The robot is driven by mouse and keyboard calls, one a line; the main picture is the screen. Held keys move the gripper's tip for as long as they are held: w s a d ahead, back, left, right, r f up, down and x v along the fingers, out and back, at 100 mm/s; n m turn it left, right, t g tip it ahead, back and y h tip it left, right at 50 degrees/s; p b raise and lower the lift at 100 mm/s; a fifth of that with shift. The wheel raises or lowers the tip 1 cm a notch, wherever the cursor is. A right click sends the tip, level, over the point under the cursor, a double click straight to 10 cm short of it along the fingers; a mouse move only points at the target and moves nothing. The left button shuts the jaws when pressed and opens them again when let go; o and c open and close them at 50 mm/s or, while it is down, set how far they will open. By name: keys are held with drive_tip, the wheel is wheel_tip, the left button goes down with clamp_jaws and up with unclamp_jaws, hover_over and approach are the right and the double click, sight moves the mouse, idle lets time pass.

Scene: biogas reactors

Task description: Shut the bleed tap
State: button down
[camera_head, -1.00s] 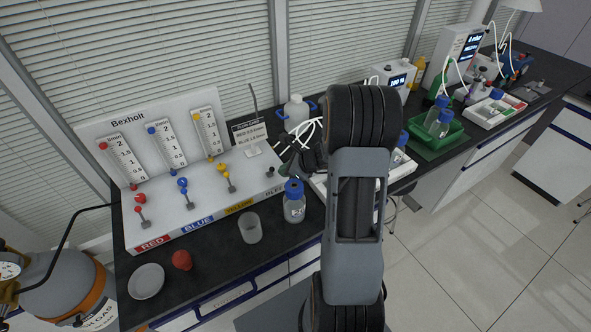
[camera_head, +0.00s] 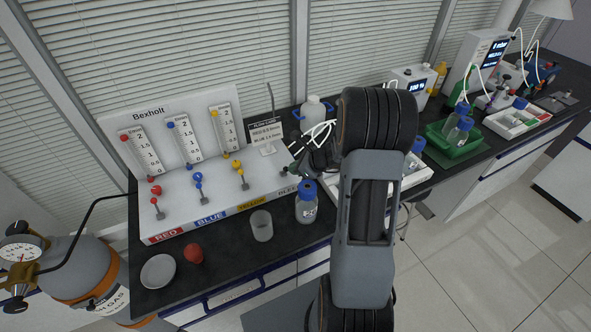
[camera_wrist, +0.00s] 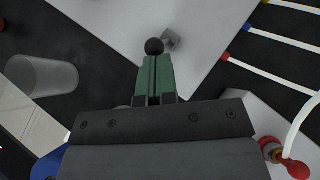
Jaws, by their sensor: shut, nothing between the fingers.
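The bleed tap is at the right end of the white Bexholt panel, by the partly covered BLEED label. In the wrist view its black ball knob (camera_wrist: 154,46) is right at my fingertips, with a small grey block (camera_wrist: 172,40) just beside it. My gripper (camera_wrist: 157,72) has green fingers pressed together with nothing between them. The knob is at or just beyond the tips; I cannot tell if they touch. In the head view my gripper (camera_head: 293,172) is dark and small at the panel's right end, and it mostly hides the tap.
A blue-capped bottle (camera_head: 306,205) and a clear beaker (camera_head: 261,226) stand in front of the panel. The red (camera_head: 157,200), blue (camera_head: 200,187) and yellow (camera_head: 241,173) taps stand to the left. A sign (camera_head: 265,134) and a white jug (camera_head: 313,113) are behind.

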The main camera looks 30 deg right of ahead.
drive_tip(key=shift+w+r, duration=0.45)
drive_tip(key=shift+w, duration=0.2)
drive_tip(key=shift+w+r, duration=0.2)
drive_tip(key=shift+w, duration=0.5)
drive_tip(key=shift+w+r+b, duration=0.2)
drive_tip(key=shift+w+b, duration=0.25)
drive_tip(key=shift+w, duration=0.85)
drive_tip(key=shift+r, duration=0.25)
drive_tip(key=shift+r+p, duration=0.6)
drive_tip(key=shift+p, duration=0.1)
